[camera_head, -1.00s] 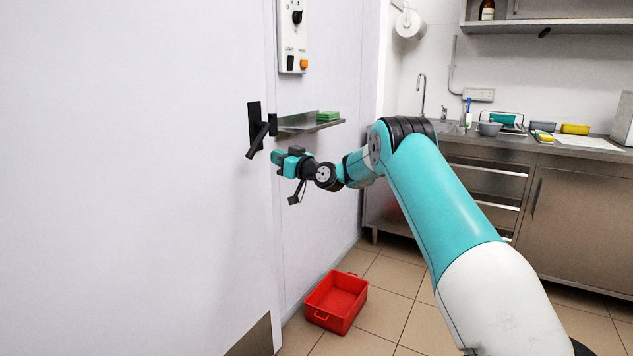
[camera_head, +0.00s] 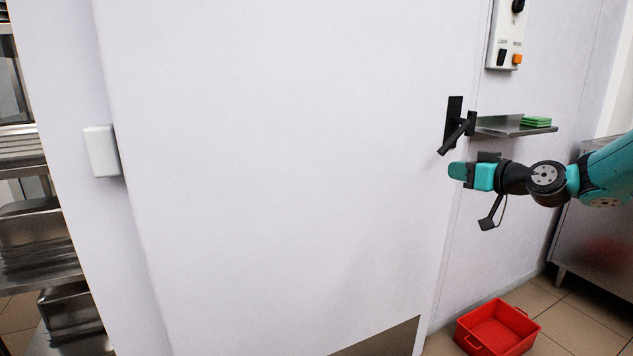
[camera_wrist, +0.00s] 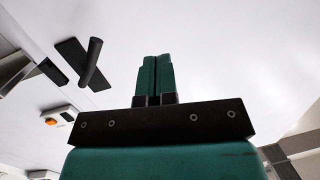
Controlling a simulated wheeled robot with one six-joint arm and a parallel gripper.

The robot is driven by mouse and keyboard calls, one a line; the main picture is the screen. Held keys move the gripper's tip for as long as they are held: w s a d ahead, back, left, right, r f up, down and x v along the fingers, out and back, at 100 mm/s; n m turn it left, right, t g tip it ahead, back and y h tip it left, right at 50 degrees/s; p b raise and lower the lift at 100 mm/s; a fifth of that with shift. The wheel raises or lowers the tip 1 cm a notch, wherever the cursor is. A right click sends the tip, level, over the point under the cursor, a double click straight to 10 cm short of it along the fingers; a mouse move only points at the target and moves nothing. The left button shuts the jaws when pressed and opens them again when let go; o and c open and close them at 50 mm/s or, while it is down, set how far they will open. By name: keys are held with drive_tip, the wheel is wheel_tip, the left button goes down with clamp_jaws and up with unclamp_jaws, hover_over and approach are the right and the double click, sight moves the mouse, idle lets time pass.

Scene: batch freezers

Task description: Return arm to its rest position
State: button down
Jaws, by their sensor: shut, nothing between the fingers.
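My gripper (camera_head: 457,171) is in front of the white door (camera_head: 270,150), just below the black door handle (camera_head: 455,128). In the wrist view my gripper (camera_wrist: 156,60) has its two teal fingers together, with nothing between them. The door handle also shows in the wrist view (camera_wrist: 88,62), to the left of the fingers and apart from them. The handle's lever slants down to the left in the head view. My arm reaches in from the right edge of the head view, and its upper part is out of frame.
A steel shelf (camera_head: 500,126) with green pads (camera_head: 536,121) is beside the handle. A control box (camera_head: 507,35) hangs above. A red crate (camera_head: 497,328) stands on the floor below the gripper. Steel racks (camera_head: 35,215) are at the left, a steel cabinet (camera_head: 600,235) at the right.

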drive_tip(key=s+a+n+g, duration=0.2)
drive_tip(key=s+a+g, duration=0.7)
drive_tip(key=s+a, duration=1.05)
drive_tip(key=s+f+g+h, duration=0.2)
drive_tip(key=s+g, duration=0.1)
drive_tip(key=s, duration=0.9)
drive_tip(key=s+f+g+h, duration=0.2)
drive_tip(key=s+f, duration=0.1)
drive_tip(key=s, duration=0.8)
wheel_tip(320, 180, up, 16)
drive_tip(key=p, duration=1.6)
drive_tip(key=shift+s+d, duration=0.15)
drive_tip(key=shift+d, duration=0.25)
